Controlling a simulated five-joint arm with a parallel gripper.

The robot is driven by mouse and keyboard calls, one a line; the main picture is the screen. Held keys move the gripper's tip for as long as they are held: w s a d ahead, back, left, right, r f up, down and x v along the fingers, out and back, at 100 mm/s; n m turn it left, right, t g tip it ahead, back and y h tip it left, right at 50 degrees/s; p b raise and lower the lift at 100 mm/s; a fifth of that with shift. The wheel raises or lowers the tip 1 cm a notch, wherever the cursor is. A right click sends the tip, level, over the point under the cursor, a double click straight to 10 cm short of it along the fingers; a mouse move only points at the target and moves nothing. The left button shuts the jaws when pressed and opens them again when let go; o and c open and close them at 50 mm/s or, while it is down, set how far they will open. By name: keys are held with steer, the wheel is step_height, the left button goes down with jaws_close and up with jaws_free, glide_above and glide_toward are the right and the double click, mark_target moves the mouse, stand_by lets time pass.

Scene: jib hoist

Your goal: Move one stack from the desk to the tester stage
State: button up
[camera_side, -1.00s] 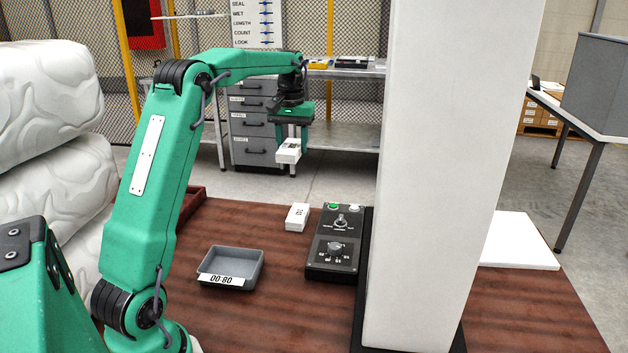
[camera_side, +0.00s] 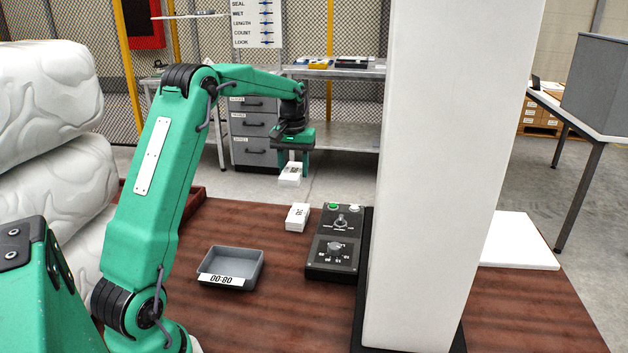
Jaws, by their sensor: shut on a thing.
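My gripper (camera_side: 291,166) points down above the far part of the brown desk (camera_side: 210,330). It is shut on a small white stack (camera_side: 289,179) with dark print on it. The held stack hangs in the air, clear of the desk. A second white stack (camera_side: 297,217) with dark marks lies on the desk below it, left of the black control box. I cannot make out the tester stage for certain; a tall white column hides part of the desk.
A grey tray (camera_side: 231,268) labelled "00-80" sits at the front left of the desk. The black control box (camera_side: 336,243) has knobs and a green button. The tall white column (camera_side: 425,180) blocks the right. A white flat board (camera_side: 517,241) lies behind it.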

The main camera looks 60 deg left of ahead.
steer(key=s+d+r, duration=0.2)
steer(key=s+r, duration=0.1)
steer(key=r, duration=1.1)
steer(key=s+d+r+m, duration=0.1)
steer(key=s+r, duration=0.3)
steer(key=r, duration=1)
steer(key=shift+s+d, duration=0.2)
steer(key=shift+d, duration=0.25)
steer(key=shift+w+f, duration=0.1)
steer(key=shift+f, duration=0.1)
glide_above(289, 172)
step_height(289, 172, down, 13)
steer(key=shift+n, duration=0.4)
steer(key=f, duration=0.4)
steer(key=w+f, duration=0.1)
steer(key=f, duration=0.3)
steer(key=w+a+f, duration=0.1)
steer(key=f, duration=0.3)
steer(key=shift+f, duration=0.85)
steer(key=shift+r, duration=0.1)
